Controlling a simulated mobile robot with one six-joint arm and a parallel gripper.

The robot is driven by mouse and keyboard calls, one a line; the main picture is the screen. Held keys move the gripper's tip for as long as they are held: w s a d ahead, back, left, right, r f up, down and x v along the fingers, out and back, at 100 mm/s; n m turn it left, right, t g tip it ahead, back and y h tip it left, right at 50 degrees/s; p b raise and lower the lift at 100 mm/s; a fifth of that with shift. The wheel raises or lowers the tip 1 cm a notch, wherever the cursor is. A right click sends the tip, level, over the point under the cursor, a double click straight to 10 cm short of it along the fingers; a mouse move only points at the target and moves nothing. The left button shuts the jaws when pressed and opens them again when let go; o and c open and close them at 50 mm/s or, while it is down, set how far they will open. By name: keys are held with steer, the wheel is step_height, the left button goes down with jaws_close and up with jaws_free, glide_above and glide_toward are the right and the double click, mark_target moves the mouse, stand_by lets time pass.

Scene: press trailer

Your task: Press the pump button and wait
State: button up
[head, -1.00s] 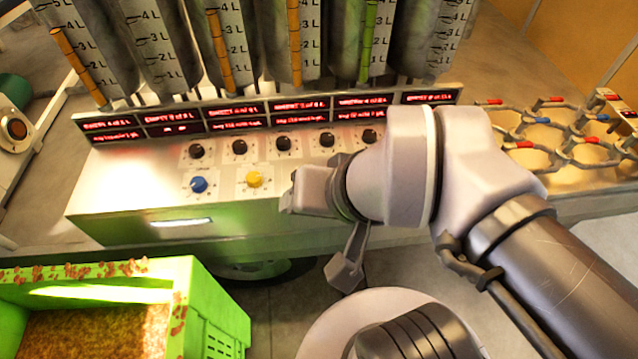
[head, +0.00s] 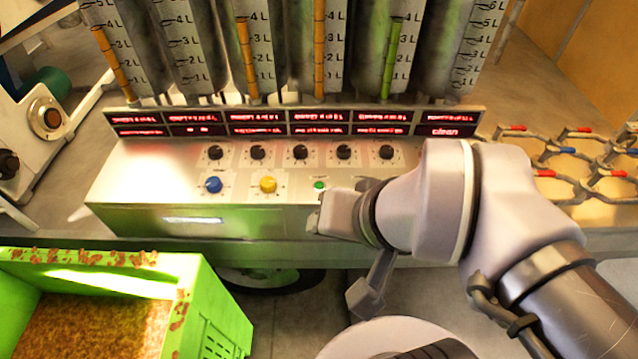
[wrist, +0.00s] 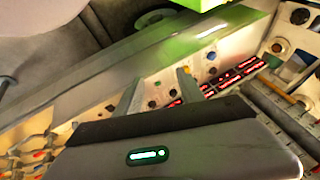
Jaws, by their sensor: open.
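The white control panel (head: 140,180) stands in front of me, with a blue knob (head: 213,184), a yellow knob (head: 267,184) and a small green button (head: 319,184) in its lower row. No legible label shows which control is the pump button. My gripper, at the end of my arm in the head view, is just in front of the panel, right of and below the green button. Its fingertips are hard to make out there. In the wrist view my gripper (wrist: 161,77) is open, with two grey fingers apart and nothing between them, pointing toward the panel.
Black knobs (head: 301,152) line the panel's upper row, below red displays (head: 318,122); one reads "clean". Graduated cylinders (head: 305,45) stand behind. A green crate (head: 190,283) of brown granules is at lower left. A rack of rings (head: 562,170) is at right.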

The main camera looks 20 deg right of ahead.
jaws_close()
stand_by(1.4)
